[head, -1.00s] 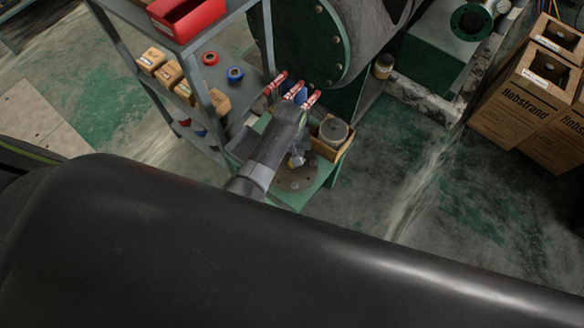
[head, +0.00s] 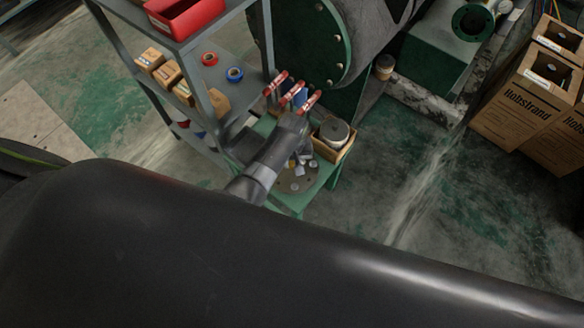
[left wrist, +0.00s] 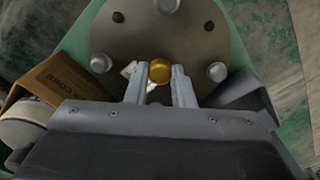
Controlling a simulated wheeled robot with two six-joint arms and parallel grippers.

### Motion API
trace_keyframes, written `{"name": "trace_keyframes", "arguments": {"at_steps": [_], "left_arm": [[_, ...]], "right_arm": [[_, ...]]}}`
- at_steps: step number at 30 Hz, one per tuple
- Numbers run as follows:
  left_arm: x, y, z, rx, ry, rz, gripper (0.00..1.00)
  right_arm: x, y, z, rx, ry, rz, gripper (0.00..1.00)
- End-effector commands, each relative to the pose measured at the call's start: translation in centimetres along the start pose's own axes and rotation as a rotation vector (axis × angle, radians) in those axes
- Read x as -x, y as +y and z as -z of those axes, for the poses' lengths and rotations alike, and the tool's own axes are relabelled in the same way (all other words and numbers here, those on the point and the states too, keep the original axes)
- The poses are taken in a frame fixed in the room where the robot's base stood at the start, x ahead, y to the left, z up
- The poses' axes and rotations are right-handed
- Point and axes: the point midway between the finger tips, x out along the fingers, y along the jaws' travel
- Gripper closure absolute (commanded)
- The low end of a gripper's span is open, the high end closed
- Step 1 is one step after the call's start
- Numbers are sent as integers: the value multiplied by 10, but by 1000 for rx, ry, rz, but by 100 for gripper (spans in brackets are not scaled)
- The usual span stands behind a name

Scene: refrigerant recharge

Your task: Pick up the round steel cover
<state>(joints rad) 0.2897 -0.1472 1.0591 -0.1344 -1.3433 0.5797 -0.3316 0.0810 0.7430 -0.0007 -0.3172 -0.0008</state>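The round steel cover (head: 284,183), a grey disc with bolts and dark holes near its rim, lies flat on a green stand (head: 292,205). It fills the upper middle of the left wrist view (left wrist: 125,42). A round brass-coloured knob (left wrist: 160,70) shows near its middle. My left gripper (head: 302,161) is over the cover, pointing down. In the left wrist view its two fingers (left wrist: 160,84) are apart, one on each side of the knob. Whether they touch it is unclear. My right gripper is not in view.
A cardboard box (head: 347,150) holding a round metal-topped can (head: 334,131) stands beside the cover. A grey shelf (head: 215,75) with small boxes and a red bin (head: 185,15) is at left. A large green machine (head: 310,40) stands behind. Open floor (head: 420,170) lies to the right.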

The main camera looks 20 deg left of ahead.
Motion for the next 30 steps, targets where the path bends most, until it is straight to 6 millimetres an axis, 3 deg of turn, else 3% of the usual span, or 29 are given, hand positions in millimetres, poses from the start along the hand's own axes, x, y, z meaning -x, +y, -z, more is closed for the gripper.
{"name": "trace_keyframes", "arguments": {"at_steps": [1, 4, 17, 22, 30], "left_arm": [[0, 0, 0, 0, 0, 1, 87], [0, 0, 0, 0, 0, 1, 100], [4, 1, 1, 0, 3, -1, 100], [23, 1, 1, 0, 4, -2, 100], [70, 2, 2, -1, 6, -4, 100]], "right_arm": [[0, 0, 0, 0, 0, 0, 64], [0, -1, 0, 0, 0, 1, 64], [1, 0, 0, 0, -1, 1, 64], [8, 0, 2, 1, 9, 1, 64], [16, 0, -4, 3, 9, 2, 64]]}}
